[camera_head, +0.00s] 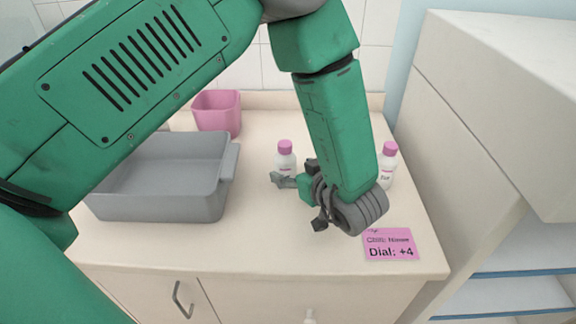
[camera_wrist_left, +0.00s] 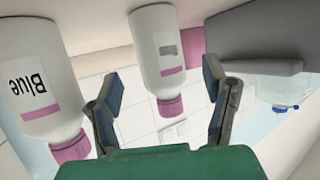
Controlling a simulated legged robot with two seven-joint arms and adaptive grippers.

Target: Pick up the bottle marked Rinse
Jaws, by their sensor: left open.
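A white bottle with a pink cap (camera_head: 285,158) stands on the counter right of the grey tray. Its label is too covered to read in the head view. My left gripper (camera_head: 294,175) is open, low over the counter at this bottle. In the wrist view, which looks upside down, a white bottle (camera_wrist_left: 155,45) shows between the two spread fingers, with no visible contact. Its grey label patch shows no readable word. A bottle marked Blue (camera_wrist_left: 35,85) is beside it, outside the fingers. No label reading Rinse is legible. My right gripper is out of view.
The grey tray (camera_head: 228,180) is to the left, with a pink container (camera_head: 218,112) behind. Another pink-capped bottle (camera_head: 389,162) stands right of my forearm. A pink note (camera_head: 390,245) lies at the front right. A clear, blue-capped container (camera_wrist_left: 283,92) shows in the wrist view.

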